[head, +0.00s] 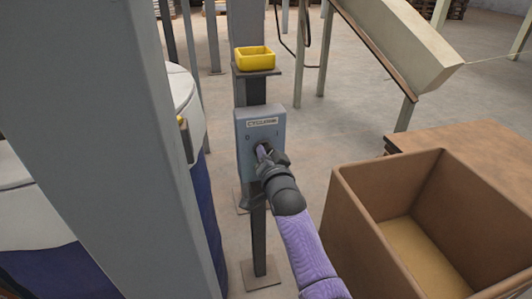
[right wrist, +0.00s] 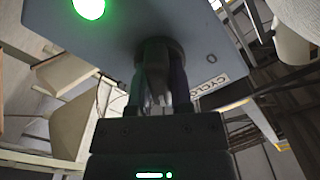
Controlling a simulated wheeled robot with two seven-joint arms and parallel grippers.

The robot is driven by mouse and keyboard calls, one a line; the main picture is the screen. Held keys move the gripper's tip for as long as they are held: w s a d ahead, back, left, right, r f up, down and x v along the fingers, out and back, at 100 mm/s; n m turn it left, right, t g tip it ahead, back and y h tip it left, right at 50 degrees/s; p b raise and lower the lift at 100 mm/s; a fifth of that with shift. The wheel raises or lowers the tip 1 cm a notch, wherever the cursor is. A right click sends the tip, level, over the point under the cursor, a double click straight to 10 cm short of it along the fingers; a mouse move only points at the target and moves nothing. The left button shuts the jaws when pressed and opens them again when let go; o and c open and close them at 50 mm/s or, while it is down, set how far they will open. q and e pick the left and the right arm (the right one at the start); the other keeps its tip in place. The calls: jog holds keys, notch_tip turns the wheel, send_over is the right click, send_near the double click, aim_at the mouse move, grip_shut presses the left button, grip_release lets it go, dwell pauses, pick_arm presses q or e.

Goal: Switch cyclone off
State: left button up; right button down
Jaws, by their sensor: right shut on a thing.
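The cyclone switch box (head: 246,137) is a blue-grey box on a dark post, with a CYCLONE label (head: 263,122) on top and the marks 0 and I below it. My right gripper (head: 263,152) is at the front of the box, shut on its rotary knob. In the right wrist view the fingers (right wrist: 154,92) close around the dark knob (right wrist: 157,57). A green lamp (right wrist: 88,8) glows on the box (right wrist: 115,25). The gripper hides much of the knob, so I cannot tell which mark it points to. My left gripper is not in view.
A yellow tray (head: 254,60) sits on a small shelf above the box. An open brown carton (head: 350,215) stands close at the right of my right arm. A thick grey column (head: 120,130) and white-and-blue sacks (head: 183,95) are at left.

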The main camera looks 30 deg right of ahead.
jog(key=n+p, duration=0.1)
jog(key=n, duration=0.2)
jog(key=shift+r, duration=0.1)
jog(key=n, duration=0.3)
jog(key=shift+n+p, duration=0.3)
jog(key=shift+p, duration=0.05)
jog(key=n, duration=0.2)
jog(key=shift+a+n, duration=0.1)
jog(key=shift+n, duration=0.3)
jog(key=n, duration=0.3)
jog(key=shift+n, duration=0.4)
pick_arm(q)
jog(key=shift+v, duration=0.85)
pick_arm(e)
jog(key=shift+n, duration=0.9)
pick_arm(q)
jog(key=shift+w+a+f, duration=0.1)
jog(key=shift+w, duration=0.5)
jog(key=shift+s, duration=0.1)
